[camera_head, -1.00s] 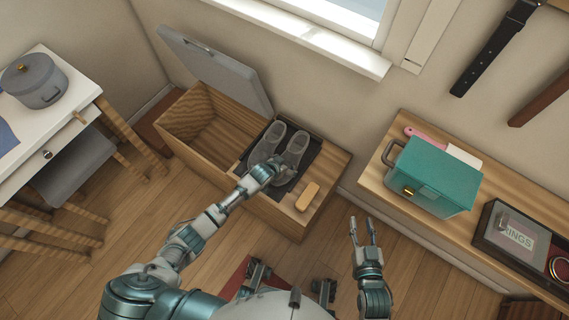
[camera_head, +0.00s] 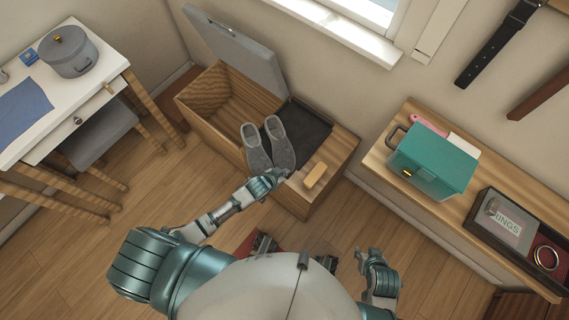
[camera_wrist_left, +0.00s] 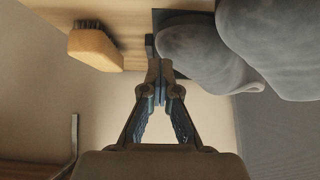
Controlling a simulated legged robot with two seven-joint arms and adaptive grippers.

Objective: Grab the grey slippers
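The pair of grey slippers (camera_head: 281,143) is at the front of the wooden bench, clear of most of the dark mat (camera_head: 304,126). My left gripper (camera_head: 278,174) is at their near end. In the left wrist view the slippers (camera_wrist_left: 205,48) fill the upper right, and the fingers of my left gripper (camera_wrist_left: 160,72) are together against the nearer slipper's end, apparently pinching it. The exact contact is partly hidden. My right gripper (camera_head: 368,255) is empty, with its fingers apart, in front of the right-hand shelf.
The wooden bench (camera_head: 335,150) has an open compartment with a raised grey lid (camera_head: 235,50). A brush (camera_head: 315,175) lies on its right end. A teal box (camera_head: 432,162) stands on the right shelf. A white table (camera_head: 105,68) with a grey pot (camera_head: 68,52) is at left.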

